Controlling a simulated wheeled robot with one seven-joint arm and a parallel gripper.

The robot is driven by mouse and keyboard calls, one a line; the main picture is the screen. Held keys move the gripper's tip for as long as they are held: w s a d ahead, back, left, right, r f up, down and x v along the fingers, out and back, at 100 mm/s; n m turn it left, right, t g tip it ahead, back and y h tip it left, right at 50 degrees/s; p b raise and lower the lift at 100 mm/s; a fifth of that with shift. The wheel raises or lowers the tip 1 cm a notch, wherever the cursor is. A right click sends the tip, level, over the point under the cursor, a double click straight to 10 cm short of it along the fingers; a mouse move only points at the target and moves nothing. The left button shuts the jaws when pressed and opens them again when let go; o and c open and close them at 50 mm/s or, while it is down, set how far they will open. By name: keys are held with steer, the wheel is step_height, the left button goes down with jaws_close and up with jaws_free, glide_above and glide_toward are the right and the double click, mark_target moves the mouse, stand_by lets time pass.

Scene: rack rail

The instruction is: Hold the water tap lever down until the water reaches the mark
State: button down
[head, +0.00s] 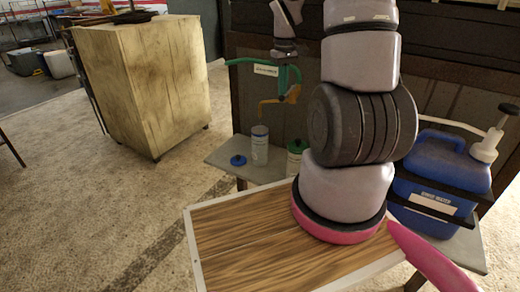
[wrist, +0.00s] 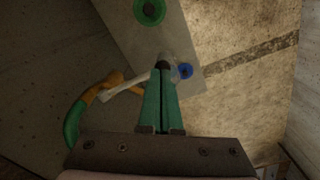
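The orange-brown tap (head: 273,101) sticks out from the rack panel, with a green curved pipe (head: 243,61) beside it. A clear bottle (head: 260,147) with a pale label stands upright and open below the tap on a grey shelf (head: 222,155). My gripper (head: 285,96) points down at the tap, its green fingers together. In the wrist view the shut fingertips (wrist: 162,70) overlap the bottle mouth, and the orange tap part (wrist: 103,88) lies left of them. A pale bar beside the tap may be the lever; contact is unclear. The water level and mark cannot be made out.
A blue cap (head: 238,160) lies on the shelf left of the bottle. A green-topped bottle (head: 295,160) stands right of it, partly behind my arm. A blue jug (head: 440,180) with a pump stands at right. A wooden cabinet (head: 150,85) stands at left.

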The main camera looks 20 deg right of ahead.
step_height(320, 180, up, 8)
steer(key=shift+f, duration=0.2)
stand_by(0.4)
steer(key=s+a+r+m+t+y, duration=0.1)
steer(key=s+a+r+m+t, duration=0.2)
steer(key=s+a+r, duration=0.3)
steer(key=s+a+r+m+t+y, duration=0.1)
steer(key=s+a+r+m+t, duration=0.1)
steer(key=s+a+r+t, duration=0.2)
steer(key=s+a+r, duration=0.3)
steer(key=s+r, duration=0.4)
steer(key=s, duration=0.2)
steer(key=shift+s+a+r+m, duration=0.2)
steer(key=shift+s+m, duration=0.1)
steer(key=shift+m, duration=0.1)
